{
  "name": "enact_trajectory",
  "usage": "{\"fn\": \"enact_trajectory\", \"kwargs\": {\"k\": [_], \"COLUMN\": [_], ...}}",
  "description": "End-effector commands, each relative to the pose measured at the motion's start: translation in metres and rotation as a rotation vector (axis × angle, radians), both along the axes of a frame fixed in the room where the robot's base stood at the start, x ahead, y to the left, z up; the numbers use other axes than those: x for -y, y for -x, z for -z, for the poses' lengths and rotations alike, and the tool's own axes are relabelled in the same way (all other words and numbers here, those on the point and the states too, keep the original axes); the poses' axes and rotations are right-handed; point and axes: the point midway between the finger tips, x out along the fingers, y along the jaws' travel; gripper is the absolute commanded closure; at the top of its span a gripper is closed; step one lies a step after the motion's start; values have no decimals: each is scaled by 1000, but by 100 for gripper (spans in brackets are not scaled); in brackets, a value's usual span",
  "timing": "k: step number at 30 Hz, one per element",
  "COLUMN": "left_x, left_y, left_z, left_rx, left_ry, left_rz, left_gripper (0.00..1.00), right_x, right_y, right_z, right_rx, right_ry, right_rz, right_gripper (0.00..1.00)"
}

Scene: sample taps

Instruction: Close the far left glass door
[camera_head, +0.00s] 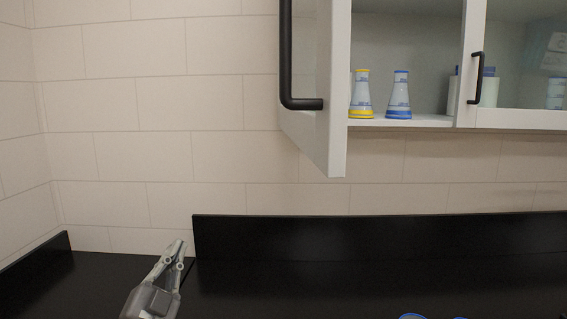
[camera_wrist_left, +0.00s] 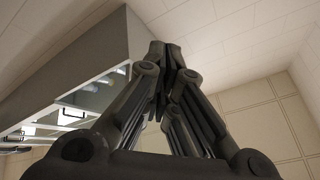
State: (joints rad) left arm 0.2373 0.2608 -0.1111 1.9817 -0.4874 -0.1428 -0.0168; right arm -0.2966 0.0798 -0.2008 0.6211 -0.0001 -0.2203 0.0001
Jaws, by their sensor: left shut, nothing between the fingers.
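The far left glass door (camera_head: 334,95) of the wall cabinet stands open, swung out toward me, with its black handle (camera_head: 287,60) on the left side of the picture. My left gripper (camera_head: 181,245) is low in the head view, over the black counter, below and to the left of the door and apart from it. Its fingers are shut and empty. In the left wrist view the shut fingers (camera_wrist_left: 166,50) point up, with the cabinet (camera_wrist_left: 85,75) to their left. My right gripper is not in view.
In the open cabinet stand a yellow-based flask (camera_head: 361,95) and a blue-based flask (camera_head: 398,96). A neighbouring glass door (camera_head: 520,60) with a black handle is shut. The black counter (camera_head: 330,285) has blue-rimmed items at its front edge. The tiled wall left of the door is clear.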

Motion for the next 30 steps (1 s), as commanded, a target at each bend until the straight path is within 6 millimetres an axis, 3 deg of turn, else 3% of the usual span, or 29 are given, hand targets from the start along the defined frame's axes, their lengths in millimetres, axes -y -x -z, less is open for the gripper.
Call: {"fn": "enact_trajectory", "kwargs": {"k": [1, 3, 6, 9, 12, 16, 20, 24, 30], "left_x": [9, 24, 49, 74, 96, 116, 121, 110, 89], "left_y": [5, 19, 48, 83, 116, 152, 174, 185, 190], "left_z": [-49, -103, -167, -213, -241, -259, -263, -262, -261], "left_rx": [144, 328, 577, 804, 1003, 1215, 1360, 1423, 1419], "left_ry": [-75, -187, -361, -553, -763, -1062, -1382, -1691, -1942], "left_rz": [27, 65, 118, 166, 207, 257, 296, 330, 361], "left_gripper": [100, 100, 100, 100, 100, 100, 100, 100, 100], "right_x": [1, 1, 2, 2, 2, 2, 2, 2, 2], "right_y": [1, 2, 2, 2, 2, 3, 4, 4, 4], "right_z": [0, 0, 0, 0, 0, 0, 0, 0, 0], "right_rx": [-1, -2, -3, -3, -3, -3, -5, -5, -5], "right_ry": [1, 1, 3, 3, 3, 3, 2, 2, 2], "right_rz": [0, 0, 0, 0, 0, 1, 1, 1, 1], "right_gripper": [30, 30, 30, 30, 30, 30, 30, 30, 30]}}
